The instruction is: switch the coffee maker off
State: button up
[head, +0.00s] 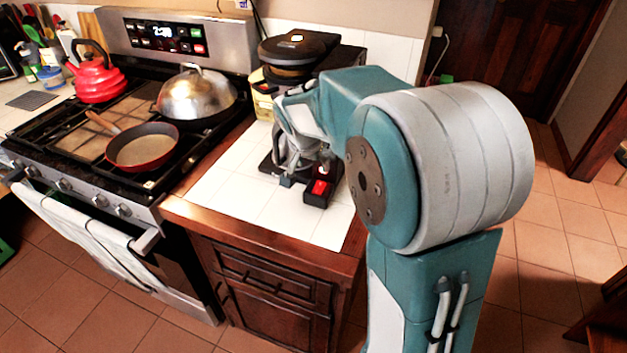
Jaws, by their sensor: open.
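The coffee maker (300,47) stands at the back of the white tiled counter, with a dark rounded top and a black body. My teal and grey arm and my gripper hide much of its middle. A red switch (320,187) shows on a black block at its low front. My gripper (303,176) is open and points down in front of the machine, close to the left of the red switch. I cannot tell whether a fingertip touches the switch or the base.
A stove (120,115) adjoins the counter on the left, with a red kettle (95,75), a red pan (142,147) and a domed silver lid (197,95). The front left of the counter (235,200) is clear. Open tiled floor (560,240) lies at right.

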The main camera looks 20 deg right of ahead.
send_over(320, 185)
jog(key=s, duration=0.2)
jog(key=f, duration=0.4)
jog(key=shift+w+f, duration=0.25)
jog(key=shift+f, duration=0.15)
jog(key=f, duration=0.1)
jog(key=a+f, duration=0.1)
jog(key=w+f, duration=0.1)
jog(key=f, duration=0.1)
jog(key=shift+w+a, duration=0.1)
jog(key=shift+a, duration=0.15)
jog(key=shift+d+f, duration=0.1)
jog(key=shift+d, duration=0.85)
jog(key=shift+a, duration=0.15)
grip_shut()
jog(key=shift+a+f, duration=0.1)
jog(key=shift+a, duration=0.15)
